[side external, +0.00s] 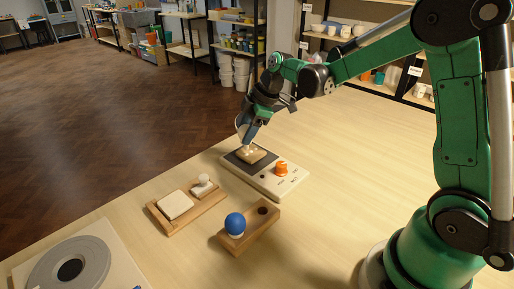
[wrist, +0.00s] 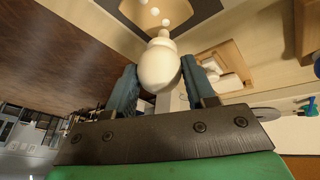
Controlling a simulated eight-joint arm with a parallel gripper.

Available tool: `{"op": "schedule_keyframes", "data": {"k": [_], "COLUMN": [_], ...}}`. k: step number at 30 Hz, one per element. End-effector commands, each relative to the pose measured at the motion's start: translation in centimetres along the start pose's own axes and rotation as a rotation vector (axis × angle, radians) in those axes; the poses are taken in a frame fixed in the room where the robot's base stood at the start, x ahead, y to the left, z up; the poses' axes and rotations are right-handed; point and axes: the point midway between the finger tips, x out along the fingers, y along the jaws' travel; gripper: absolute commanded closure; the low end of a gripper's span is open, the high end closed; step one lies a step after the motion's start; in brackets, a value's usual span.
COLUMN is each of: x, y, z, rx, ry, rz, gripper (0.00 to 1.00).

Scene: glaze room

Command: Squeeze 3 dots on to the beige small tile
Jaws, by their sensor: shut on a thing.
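My gripper (wrist: 160,88) is shut on a cream squeeze bulb (wrist: 159,65), held nozzle down. In the side view my gripper (side external: 246,133) is over the beige small tile (side external: 258,156), which lies on the dark pad (side external: 233,160) of a pale device. In the wrist view the tile (wrist: 185,12) shows beyond the nozzle. I cannot tell whether the tip touches the tile.
The device has an orange knob (side external: 281,168). A wooden tray (side external: 158,221) holds a white tile (side external: 175,205) and a white knobbed piece (side external: 203,182). A wooden block (side external: 250,232) holds a blue bulb (side external: 235,223) beside an empty hole. A grey wheel (side external: 45,270) stands front left. The table's right is clear.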

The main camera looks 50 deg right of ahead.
Motion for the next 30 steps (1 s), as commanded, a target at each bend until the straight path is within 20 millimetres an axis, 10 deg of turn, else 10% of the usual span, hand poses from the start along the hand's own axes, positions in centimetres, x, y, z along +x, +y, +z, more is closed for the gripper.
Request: {"op": "schedule_keyframes", "data": {"k": [15,30], "x": [-4.5,-5.0], "y": [0.8,0.9], "z": [-1.9,-2.0], "rx": [0.0,0.0], "ry": [0.0,0.0], "rz": [0.0,0.0], "gripper": [0.66,0.66]}}
